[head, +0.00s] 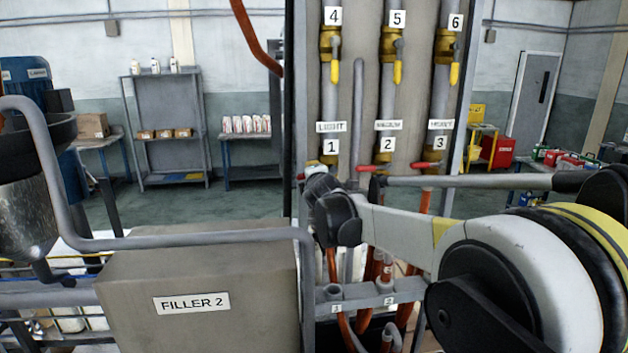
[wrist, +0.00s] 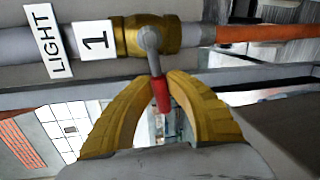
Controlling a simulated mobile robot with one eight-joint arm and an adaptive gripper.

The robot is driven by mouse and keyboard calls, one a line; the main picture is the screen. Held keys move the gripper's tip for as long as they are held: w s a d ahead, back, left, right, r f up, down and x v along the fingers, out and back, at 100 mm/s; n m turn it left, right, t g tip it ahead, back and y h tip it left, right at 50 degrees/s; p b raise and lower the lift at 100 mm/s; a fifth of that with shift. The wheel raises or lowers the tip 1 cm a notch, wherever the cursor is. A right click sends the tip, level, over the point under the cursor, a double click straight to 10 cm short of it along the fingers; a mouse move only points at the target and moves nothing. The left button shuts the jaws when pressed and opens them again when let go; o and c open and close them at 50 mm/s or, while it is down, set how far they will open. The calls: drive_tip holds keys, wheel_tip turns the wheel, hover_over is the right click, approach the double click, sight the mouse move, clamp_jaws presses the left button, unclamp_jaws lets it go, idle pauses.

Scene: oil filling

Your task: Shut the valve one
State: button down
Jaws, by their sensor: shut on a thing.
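Valve one is the brass valve (wrist: 150,36) beside the label "1" and the plate "LIGHT" in the wrist view. In the head view a little of its brass (head: 329,160) shows under the label "1"; my wrist hides the rest. Its grey lever ends in a red handle (wrist: 162,96) and stands roughly across the pipe, slightly slanted. My gripper (wrist: 165,80) has its two yellow fingers on either side of the red handle and is shut on it. In the head view my arm reaches in from the right and its fingers are hidden.
Valve two (head: 382,160) and valve three (head: 430,158) are close by at right, with red handles sticking out sideways. Yellow-handled valves (head: 335,62) are above. A grey box marked FILLER 2 (head: 195,295) and a bent grey pipe (head: 180,240) stand at front left.

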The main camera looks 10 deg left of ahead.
drive_tip(key=shift+r+m+y, duration=0.3)
drive_tip(key=shift+r+m, duration=0.2)
drive_tip(key=shift+m, duration=0.3)
drive_tip(key=shift+a, duration=0.1)
drive_tip(key=c, duration=1.3)
unclamp_jaws()
drive_tip(key=shift+s+r, duration=0.1)
drive_tip(key=shift+c, duration=0.2)
drive_tip(key=v, duration=1.2)
